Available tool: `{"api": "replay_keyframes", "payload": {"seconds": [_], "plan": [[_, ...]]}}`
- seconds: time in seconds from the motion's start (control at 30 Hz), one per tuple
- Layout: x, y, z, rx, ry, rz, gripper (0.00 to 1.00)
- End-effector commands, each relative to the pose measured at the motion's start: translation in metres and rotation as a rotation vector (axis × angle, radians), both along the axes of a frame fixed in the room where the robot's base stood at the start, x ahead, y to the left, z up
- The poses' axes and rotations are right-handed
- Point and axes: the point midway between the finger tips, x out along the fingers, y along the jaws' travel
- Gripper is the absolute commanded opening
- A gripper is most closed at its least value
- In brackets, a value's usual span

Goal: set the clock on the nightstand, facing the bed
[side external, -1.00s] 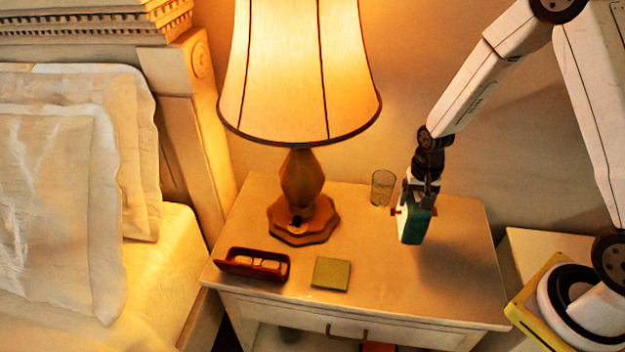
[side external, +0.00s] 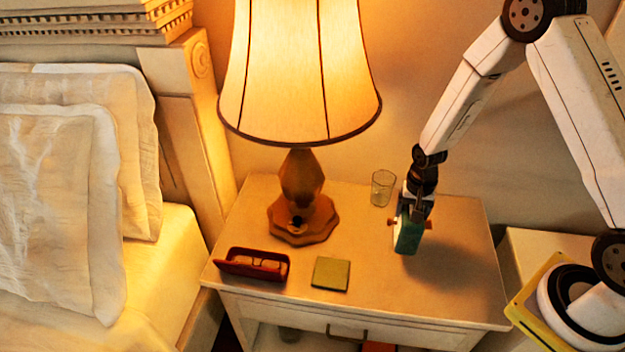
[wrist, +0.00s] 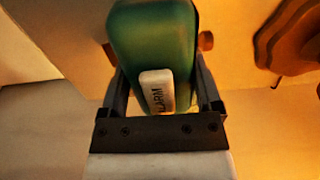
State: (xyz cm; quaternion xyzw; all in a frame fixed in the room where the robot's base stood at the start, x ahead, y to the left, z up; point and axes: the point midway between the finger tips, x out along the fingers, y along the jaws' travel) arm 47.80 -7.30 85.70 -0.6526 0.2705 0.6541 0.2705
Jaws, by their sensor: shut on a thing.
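The teal-green clock (side external: 408,237) is held upright in my gripper (side external: 411,218) over the right half of the nightstand (side external: 455,270). In the wrist view the clock (wrist: 150,35) sits between the two fingers of my gripper (wrist: 160,85), which are shut on it. A small white label with dark lettering shows on its near surface. In the side view its narrow side shows and I cannot make out its face. I cannot tell whether its bottom touches the nightstand top.
A lit lamp (side external: 303,195) stands left of the clock, and a glass (side external: 383,188) behind it. A red glasses case (side external: 255,264) and a green pad (side external: 331,273) lie at the front left. The bed (side external: 165,265) is at the left. The nightstand's right side is clear.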

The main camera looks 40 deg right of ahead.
Motion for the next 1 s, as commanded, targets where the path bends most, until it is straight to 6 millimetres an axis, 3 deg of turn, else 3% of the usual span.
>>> {"api": "replay_keyframes", "payload": {"seconds": [0.27, 0.7, 1.0], "plan": [[0.001, 0.0, -0.003, 0.0, -0.003, 0.0, 0.0], [0.001, 0.0, -0.035, -0.001, -0.002, 0.0, 0.0], [0.001, 0.0, -0.037, -0.001, -0.004, 0.0, 0.0]]}}
